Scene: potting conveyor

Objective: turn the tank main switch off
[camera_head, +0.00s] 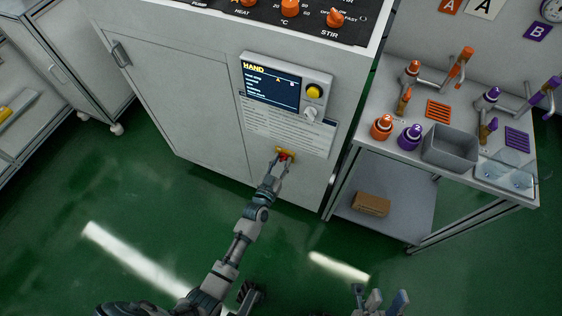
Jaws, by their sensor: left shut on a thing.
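The tank main switch (288,152) is a small red knob on a yellow plate, low on the front of the white cabinet (205,105), below a panel with printed text. My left gripper (281,162) reaches up to it from below and is shut on its red knob. The fingers cover part of the knob, so I cannot tell which way it is turned. My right gripper (380,299) is at the bottom edge, low over the floor, with its fingers apart and nothing between them.
Above the switch is a control box (287,84) with a lit screen reading HAND, a yellow button and a pale knob. Orange knobs line the cabinet top. A cart (362,112) with orange and purple bottles, a grey bin and trays stands at the right. Green floor is open in front.

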